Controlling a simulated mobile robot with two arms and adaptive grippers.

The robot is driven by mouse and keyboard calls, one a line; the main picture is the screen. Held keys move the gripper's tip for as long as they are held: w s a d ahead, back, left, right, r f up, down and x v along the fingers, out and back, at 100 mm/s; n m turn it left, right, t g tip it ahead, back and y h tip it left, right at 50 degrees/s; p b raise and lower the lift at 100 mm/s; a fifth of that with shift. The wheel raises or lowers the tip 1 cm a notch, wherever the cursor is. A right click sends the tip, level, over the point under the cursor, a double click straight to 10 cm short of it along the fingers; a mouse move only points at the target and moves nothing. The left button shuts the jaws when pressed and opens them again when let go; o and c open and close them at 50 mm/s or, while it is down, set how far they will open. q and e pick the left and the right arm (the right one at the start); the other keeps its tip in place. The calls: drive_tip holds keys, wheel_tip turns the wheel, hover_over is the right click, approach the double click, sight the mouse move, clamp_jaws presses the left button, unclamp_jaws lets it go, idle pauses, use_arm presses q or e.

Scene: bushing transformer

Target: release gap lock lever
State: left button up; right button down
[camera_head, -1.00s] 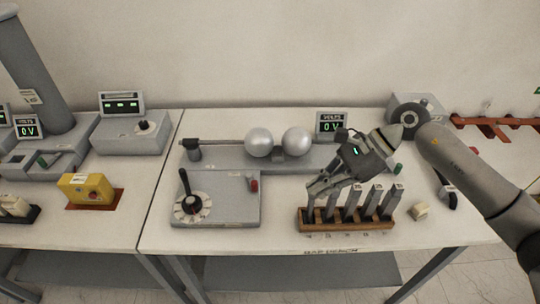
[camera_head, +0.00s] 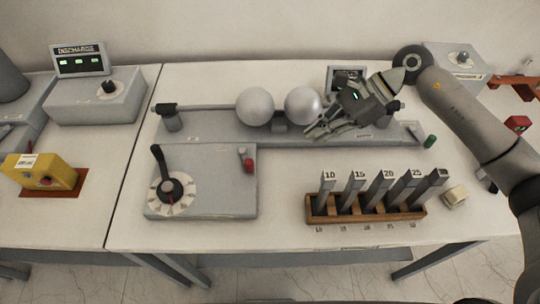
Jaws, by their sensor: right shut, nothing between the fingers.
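The sphere gap has two silver spheres (camera_head: 279,107) close together above a long grey base (camera_head: 215,125). A small lever with a green grip (camera_head: 429,141) is at the base's right end; it looks like the gap lock lever. My right gripper (camera_head: 314,132) is shut and empty, over the base just right of the right sphere, fingers pointing left and down. It hides part of the rod behind it. The green grip is to the right of the gripper, apart from it. Contact with the base cannot be told. My left gripper is out of view.
A display (camera_head: 345,77) is partly hidden behind my gripper.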

drive_tip(key=shift+s+r, duration=0.1)
drive_tip(key=shift+s, duration=0.1)
drive_tip(key=shift+a, duration=0.1)
drive_tip(key=p, duration=0.4)
approach(254, 171)
drive_tip(key=f, duration=0.1)
drive_tip(key=d+f, duration=0.1)
drive_tip(key=f, duration=0.1)
drive_tip(key=shift+w+d, duration=0.15)
drive_tip(key=shift+w, duration=0.15)
drive_tip(key=a+p, duration=0.2)
drive_tip(key=a, duration=0.1)
drive_tip(key=shift+s+a+f, duration=0.15)
drive_tip(key=shift+s+f, duration=0.05)
drive_tip(key=shift+f, duration=0.2)
drive_tip(key=shift+s+a+f+p, duration=0.1)
drive_tip(key=shift+a+p, duration=0.3)
drive_tip(key=shift+a, duration=0.05)
drive_tip(key=shift+f, duration=0.1)
